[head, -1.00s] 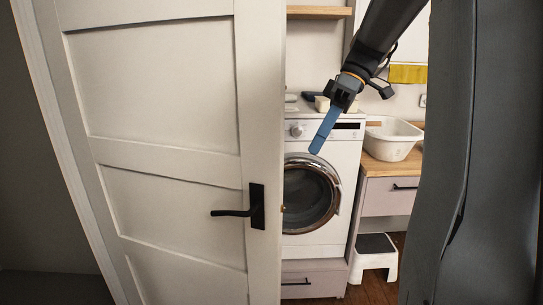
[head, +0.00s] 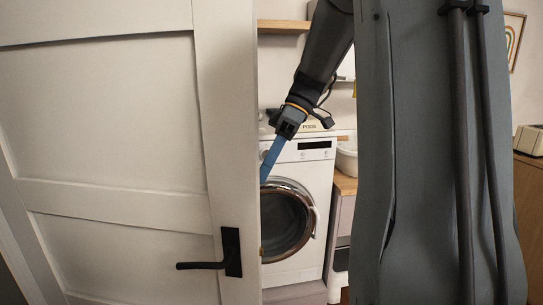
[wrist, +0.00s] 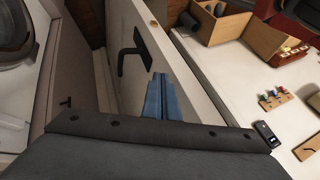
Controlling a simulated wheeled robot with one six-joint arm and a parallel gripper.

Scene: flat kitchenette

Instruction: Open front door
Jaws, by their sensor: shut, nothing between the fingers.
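The white panelled front door (head: 105,120) stands ajar and fills the left of the head view. Its black lever handle (head: 230,252) is near its free edge. My gripper (head: 265,180) is shut and empty, its blue fingers pointing down just right of that edge and above the handle's height. Whether the fingertips touch the door cannot be told. In the wrist view, my gripper's blue fingers (wrist: 160,92) lie together beside the door (wrist: 185,60), and a black handle (wrist: 133,50) shows on the door face beyond them.
A washing machine (head: 312,215) stands behind the gap, with a white basin (head: 347,158) on a counter to its right. A wooden shelf (head: 283,27) is above. Wooden boxes (wrist: 250,38) show at the right of the wrist view.

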